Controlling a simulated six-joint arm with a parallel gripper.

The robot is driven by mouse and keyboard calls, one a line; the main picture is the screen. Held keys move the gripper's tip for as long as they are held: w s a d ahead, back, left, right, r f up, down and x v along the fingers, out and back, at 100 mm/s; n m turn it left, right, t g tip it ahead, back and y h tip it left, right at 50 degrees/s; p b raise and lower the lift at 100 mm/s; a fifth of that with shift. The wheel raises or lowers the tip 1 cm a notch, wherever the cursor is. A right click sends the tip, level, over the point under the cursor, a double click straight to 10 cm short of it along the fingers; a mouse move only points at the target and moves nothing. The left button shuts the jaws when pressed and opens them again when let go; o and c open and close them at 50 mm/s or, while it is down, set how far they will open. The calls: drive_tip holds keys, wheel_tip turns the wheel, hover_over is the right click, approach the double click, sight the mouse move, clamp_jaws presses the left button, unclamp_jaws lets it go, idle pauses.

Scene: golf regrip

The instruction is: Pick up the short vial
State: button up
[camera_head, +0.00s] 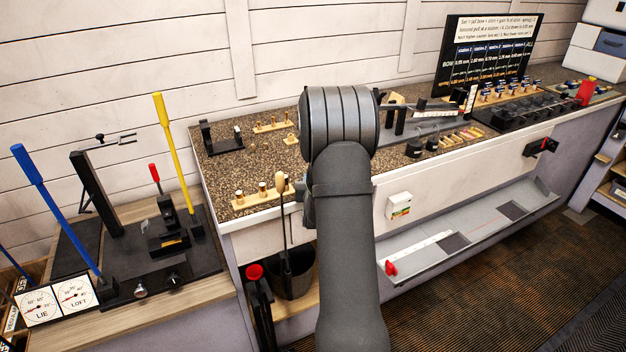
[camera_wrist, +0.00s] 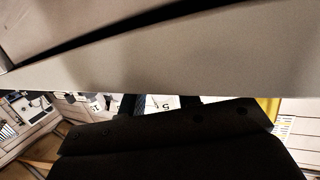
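I cannot single out a short vial. Small gold-coloured cylinders (camera_head: 263,189) stand on a pale wooden strip at the near left of the speckled counter (camera_head: 215,172); they are too small to identify. Small items with blue tops (camera_head: 511,82) stand in a wooden rack at the right. My arm rises through the middle of the head view and covers part of the counter. My gripper (camera_wrist: 158,103) shows in the wrist view as two dark fingers standing apart, with a white card visible beyond the gap. A beige surface hides the upper wrist view.
Two dark jars (camera_head: 432,140) stand right of my arm. A black board (camera_head: 488,55) with writing stands at the back right. A black stand (camera_head: 221,137) is at the counter's left end. Blue (camera_head: 52,205) and yellow (camera_head: 172,140) levers rise at the left.

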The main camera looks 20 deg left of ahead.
clamp_jaws()
drive_tip(key=shift+r, duration=0.1)
